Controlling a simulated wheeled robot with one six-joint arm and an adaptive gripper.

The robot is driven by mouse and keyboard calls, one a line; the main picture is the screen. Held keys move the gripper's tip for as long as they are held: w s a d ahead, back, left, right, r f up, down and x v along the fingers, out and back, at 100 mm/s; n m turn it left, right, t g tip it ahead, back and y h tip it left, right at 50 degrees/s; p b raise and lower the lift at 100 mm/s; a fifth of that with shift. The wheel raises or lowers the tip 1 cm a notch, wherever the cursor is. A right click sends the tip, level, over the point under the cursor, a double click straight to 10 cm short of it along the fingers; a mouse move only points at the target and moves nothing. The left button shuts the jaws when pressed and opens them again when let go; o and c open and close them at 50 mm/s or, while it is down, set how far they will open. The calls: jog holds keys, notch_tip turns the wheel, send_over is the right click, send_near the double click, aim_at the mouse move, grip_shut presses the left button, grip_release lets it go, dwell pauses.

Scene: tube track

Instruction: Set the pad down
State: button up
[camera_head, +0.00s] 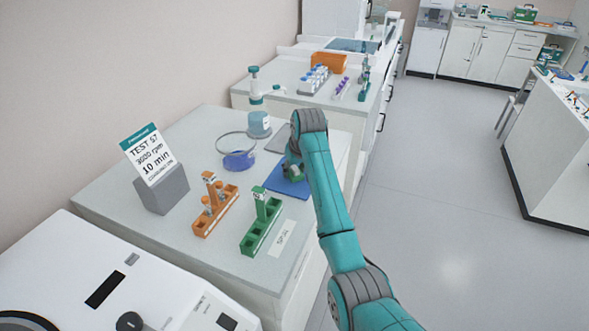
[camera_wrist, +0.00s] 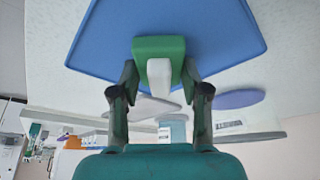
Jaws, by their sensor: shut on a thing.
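The pad (camera_wrist: 146,47) is a green block with a pale grip, between my fingertips in the wrist view. My gripper (camera_wrist: 159,78) is shut on it. In the head view the pad (camera_head: 296,174) shows as a small green shape over the blue mat (camera_head: 279,184), partly behind my arm. The blue mat (camera_wrist: 100,35) fills much of the upper wrist view, right by the pad. I cannot tell whether the pad touches the mat. My gripper (camera_head: 293,165) is mostly hidden by my arm in the head view.
A grey flat square (camera_head: 283,140) lies behind the mat. A blue round dish (camera_head: 239,160) is at its left. A green tube rack (camera_head: 262,225) and an orange rack (camera_head: 215,207) stand in front. A sign (camera_head: 150,157) and a centrifuge (camera_head: 120,280) are at the left.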

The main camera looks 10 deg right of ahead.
jog(key=o, duration=1.1)
jog(key=shift+f, duration=0.1)
jog(key=v, duration=1.2)
